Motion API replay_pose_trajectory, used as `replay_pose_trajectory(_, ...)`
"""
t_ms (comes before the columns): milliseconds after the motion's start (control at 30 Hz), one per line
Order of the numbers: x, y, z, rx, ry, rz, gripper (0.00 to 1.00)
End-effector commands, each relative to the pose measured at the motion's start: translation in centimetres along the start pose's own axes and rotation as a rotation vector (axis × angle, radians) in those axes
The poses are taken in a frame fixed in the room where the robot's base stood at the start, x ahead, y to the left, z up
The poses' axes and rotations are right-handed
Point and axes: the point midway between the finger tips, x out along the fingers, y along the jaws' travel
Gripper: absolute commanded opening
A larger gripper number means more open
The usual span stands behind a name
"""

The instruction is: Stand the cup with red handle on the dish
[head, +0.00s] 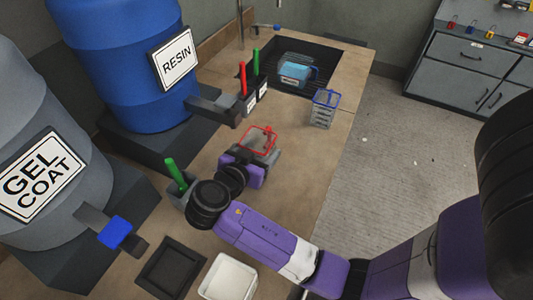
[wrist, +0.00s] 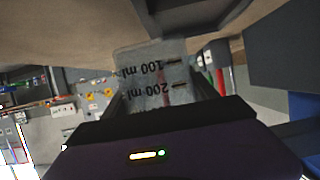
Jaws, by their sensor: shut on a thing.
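The cup with red handle (head: 259,137) is at the middle of the bench in the head view, its lower part partly hidden by my gripper. My gripper (head: 250,160) is shut on it. In the wrist view the clear cup (wrist: 157,80) with 100 ml and 200 ml marks sits between the fingers, its print upside down in the picture. I cannot tell whether its base touches the bench. A black square dish (head: 151,274) lies on the near bench, left of a white square container (head: 231,264). Both look empty.
A cup with blue rim (head: 322,116) stands near the bench's right edge. A blue jug (head: 295,73) sits in the dark basin behind. Grey holders with red and green sticks (head: 243,78) stand left. Resin (head: 145,100) and gel coat (head: 25,120) drums line the left side.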

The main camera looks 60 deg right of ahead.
Motion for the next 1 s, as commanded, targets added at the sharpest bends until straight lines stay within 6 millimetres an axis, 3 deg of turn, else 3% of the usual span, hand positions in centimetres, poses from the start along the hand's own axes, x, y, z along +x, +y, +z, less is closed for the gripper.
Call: replay_pose_trajectory(1000, 0.4, -5.9, 1.0, -0.001, 0.000, 0.001, 0.26)
